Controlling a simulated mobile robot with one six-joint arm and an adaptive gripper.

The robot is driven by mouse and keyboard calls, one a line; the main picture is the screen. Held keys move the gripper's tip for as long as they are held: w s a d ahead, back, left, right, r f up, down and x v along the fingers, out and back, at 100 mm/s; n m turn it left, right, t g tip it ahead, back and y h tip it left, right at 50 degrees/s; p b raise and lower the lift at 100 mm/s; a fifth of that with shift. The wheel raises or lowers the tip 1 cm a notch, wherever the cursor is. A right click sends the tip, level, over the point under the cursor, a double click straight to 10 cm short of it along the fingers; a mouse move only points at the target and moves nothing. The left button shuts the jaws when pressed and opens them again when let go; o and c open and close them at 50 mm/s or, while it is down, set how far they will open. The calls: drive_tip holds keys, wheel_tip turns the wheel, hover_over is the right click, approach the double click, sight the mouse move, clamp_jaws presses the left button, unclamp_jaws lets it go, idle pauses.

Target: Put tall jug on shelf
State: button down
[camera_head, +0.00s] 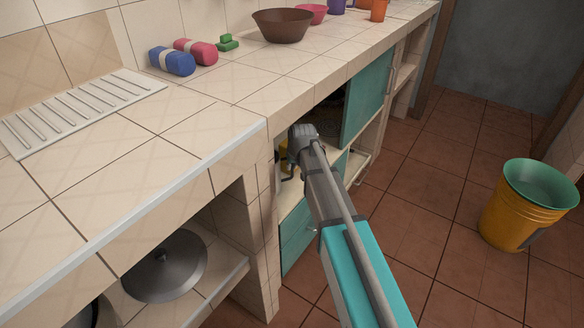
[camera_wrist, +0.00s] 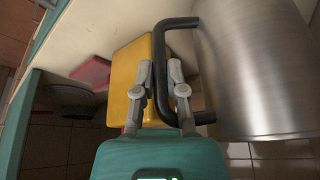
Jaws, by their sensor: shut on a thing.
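The tall jug (camera_wrist: 255,70) is a brushed-metal cylinder with a black handle, filling the right side of the wrist view. My gripper (camera_wrist: 160,72) is shut on the handle, one finger on each side of its long bar. In the head view my arm reaches into the open cupboard under the counter. The jug is largely hidden there, and its base cannot be made out. A cream shelf board (camera_wrist: 98,38) runs diagonally close behind the jug in the wrist view.
A yellow item (camera_wrist: 127,80) is just behind my fingers, with a pink item (camera_wrist: 92,73) beside it. A teal cupboard door (camera_head: 366,97) stands right of my arm. A pan lid (camera_head: 165,266) lies on a lower shelf. A yellow bucket (camera_head: 510,215) stands on the floor.

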drive_tip(key=shift+f, duration=0.15)
drive_tip(key=c, duration=0.7)
unclamp_jaws()
drive_tip(key=shift+r, duration=0.25)
drive_tip(key=s+d+r+p, duration=0.2)
drive_tip(key=s, duration=0.4)
drive_tip(key=s+d+r+p, duration=0.2)
drive_tip(key=s+d, duration=0.1)
drive_tip(key=s, duration=0.4)
drive_tip(key=shift+r+p, duration=0.25)
drive_tip(key=shift+p, duration=0.1)
drive_tip(key=s+d+f+m+g+h, duration=0.1)
drive_tip(key=s+d+m+g, duration=0.2)
drive_tip(key=s+d, duration=0.4)
drive_tip(key=s+g, duration=0.1)
drive_tip(key=s, duration=0.5)
drive_tip(key=shift+f+m+h, duration=0.2)
drive_tip(key=shift+m+h, duration=0.1)
